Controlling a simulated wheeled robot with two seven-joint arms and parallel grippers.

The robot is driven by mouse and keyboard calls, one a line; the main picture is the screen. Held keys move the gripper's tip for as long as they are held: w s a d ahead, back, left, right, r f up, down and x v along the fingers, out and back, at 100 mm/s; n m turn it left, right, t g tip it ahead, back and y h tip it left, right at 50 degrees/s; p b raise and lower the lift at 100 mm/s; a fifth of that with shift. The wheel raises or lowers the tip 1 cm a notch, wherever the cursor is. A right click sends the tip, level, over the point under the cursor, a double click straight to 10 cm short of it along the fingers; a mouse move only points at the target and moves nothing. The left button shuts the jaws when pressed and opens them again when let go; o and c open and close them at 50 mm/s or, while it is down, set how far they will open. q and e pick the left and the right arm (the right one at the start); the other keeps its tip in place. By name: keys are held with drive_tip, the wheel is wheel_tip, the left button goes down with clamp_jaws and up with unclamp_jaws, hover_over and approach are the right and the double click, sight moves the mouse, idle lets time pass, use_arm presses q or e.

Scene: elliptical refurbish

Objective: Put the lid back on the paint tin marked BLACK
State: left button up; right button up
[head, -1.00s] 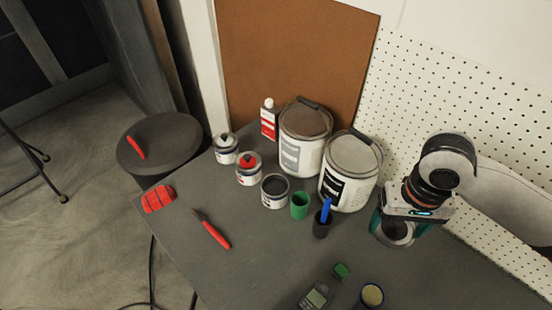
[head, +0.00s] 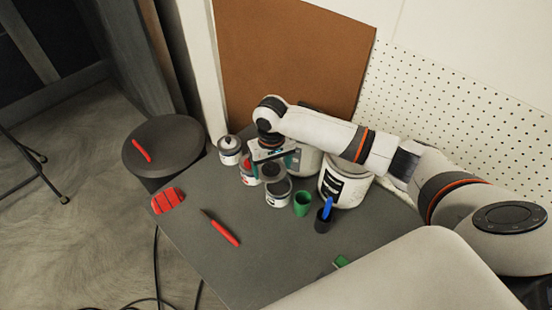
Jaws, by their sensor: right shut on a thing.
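The small open tin (head: 278,196) is white with dark print too small to read, and stands on the grey table among other tins. My right gripper (head: 272,165) is over this tin, its teal fingers pointing down. It is shut on a grey round lid (head: 270,173), held over the back left part of the tin's mouth. I cannot tell whether the lid touches the rim. The lid and gripper hide part of the tin's opening. My left gripper is not in view.
Two small tins, one grey-topped (head: 229,152) and one red-topped (head: 247,175), stand close on the left. A green cup (head: 303,204), a dark cup (head: 322,224) and a large pail (head: 341,188) stand right. A red-handled tool (head: 224,232) lies in front.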

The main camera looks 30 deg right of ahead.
sight(280, 165)
drive_tip(key=d+f, duration=0.1)
drive_tip(key=w+d+f+p, duration=0.1)
drive_tip(key=d+f, duration=0.1)
drive_tip(key=shift+f, duration=0.45)
drive_tip(key=shift+f+b, duration=0.6)
drive_tip(key=shift+b, duration=0.2)
wheel_tip(280, 165, down, 3)
drive_tip(key=b, duration=0.4)
drive_tip(key=shift+f, duration=0.3)
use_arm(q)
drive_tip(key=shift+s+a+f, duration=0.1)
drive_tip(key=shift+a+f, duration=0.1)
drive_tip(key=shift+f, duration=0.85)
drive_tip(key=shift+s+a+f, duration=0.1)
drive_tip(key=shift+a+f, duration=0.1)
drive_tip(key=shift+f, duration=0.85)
use_arm(e)
drive_tip(key=shift+f, duration=0.7)
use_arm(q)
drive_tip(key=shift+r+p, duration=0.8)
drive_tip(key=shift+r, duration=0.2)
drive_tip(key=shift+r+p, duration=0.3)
use_arm(e)
drive_tip(key=shift+f, duration=0.15)
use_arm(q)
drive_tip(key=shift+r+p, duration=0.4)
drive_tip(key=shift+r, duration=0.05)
use_arm(e)
drive_tip(key=shift+s, duration=0.1)
